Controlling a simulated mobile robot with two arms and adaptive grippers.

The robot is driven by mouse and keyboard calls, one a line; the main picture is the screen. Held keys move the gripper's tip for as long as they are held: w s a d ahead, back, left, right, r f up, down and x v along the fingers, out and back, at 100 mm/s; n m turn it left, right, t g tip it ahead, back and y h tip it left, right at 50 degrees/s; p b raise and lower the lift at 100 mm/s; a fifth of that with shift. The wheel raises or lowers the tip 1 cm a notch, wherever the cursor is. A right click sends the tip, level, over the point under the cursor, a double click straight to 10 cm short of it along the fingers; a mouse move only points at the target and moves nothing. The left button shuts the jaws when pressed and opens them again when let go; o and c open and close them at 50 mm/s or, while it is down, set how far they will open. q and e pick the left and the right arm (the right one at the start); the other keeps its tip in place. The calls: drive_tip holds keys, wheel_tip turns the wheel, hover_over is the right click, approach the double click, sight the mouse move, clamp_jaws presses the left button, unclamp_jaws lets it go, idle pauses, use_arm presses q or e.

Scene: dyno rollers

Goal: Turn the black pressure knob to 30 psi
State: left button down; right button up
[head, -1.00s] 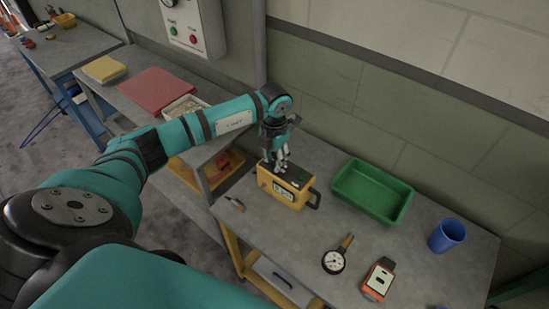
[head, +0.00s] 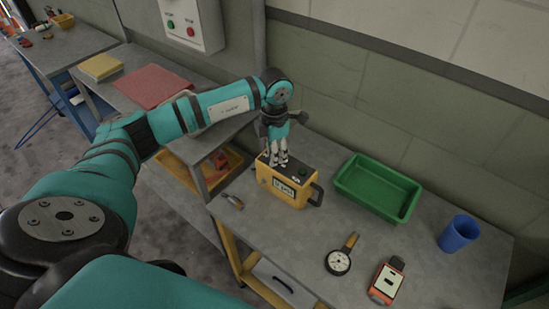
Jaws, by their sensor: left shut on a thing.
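A yellow box-shaped device (head: 272,187) with a black top, a side handle and a small label or display (head: 283,188) stands on the grey workbench. A green button shows on its top; the text on the display is too small to read surely. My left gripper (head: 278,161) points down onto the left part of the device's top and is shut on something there. The black pressure knob is not clearly visible; the fingers hide that spot. My right gripper is not in view.
A green tray (head: 344,183), a blue cup (head: 459,233), a round dial gauge (head: 338,262) and an orange handheld meter (head: 387,281) stand or lie to the right on the bench. A small tool (head: 232,201) lies left of the device. A wall control box (head: 190,18) is behind.

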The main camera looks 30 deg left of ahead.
use_arm(q)
drive_tip(key=shift+m+b, duration=0.7)
drive_tip(key=shift+m, duration=0.2)
drive_tip(key=c, duration=1)
unclamp_jaws()
drive_tip(key=shift+r, duration=0.1)
wheel_tip(320, 180, up, 12)
